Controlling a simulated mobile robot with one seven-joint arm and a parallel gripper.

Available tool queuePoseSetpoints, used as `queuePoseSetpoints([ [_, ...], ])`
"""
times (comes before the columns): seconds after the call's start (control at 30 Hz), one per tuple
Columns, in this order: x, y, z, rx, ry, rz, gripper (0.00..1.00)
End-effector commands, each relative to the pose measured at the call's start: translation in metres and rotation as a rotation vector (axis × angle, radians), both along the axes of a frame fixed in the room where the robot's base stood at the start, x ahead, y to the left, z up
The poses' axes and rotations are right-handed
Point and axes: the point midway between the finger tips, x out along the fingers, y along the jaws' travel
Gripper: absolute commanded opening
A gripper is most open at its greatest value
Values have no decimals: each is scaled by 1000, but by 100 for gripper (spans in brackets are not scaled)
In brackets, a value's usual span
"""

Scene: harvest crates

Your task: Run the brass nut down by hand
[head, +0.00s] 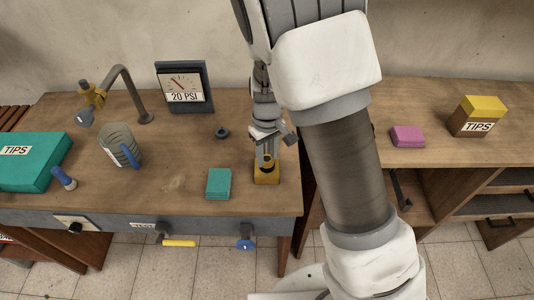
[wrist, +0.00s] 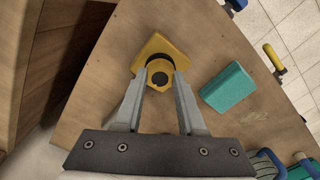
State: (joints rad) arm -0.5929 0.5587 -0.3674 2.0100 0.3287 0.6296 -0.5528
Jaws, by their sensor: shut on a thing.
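A yellow block (wrist: 150,46) stands near the table's right end; it also shows in the head view (head: 267,177). A round brass-brown piece with a dark centre, which I take for the brass nut (wrist: 157,66), sits over the block. My gripper (wrist: 161,77) reaches down to it from above, with one finger on each side, shut on it. In the head view my gripper (head: 267,155) is directly over the block. The nut's thread and its height above the block are too small to tell.
A teal block (head: 219,183) lies just left of the yellow block. A dark ring (head: 222,132), a gauge (head: 184,88), a glass jug (head: 119,147) and a tap (head: 124,85) stand farther left. A gap separates this table from the right-hand bench (head: 440,155).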

Motion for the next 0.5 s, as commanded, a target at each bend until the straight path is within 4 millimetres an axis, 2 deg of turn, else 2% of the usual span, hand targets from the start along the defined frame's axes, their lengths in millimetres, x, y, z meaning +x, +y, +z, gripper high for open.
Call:
queuePoseSetpoints([
  [0.13,1,0,1,0,-2,-16,0],
  [0.33,0,0,1,1,-1,-138,0],
  [0.5,1,0,0,1,-2,-149,0],
])
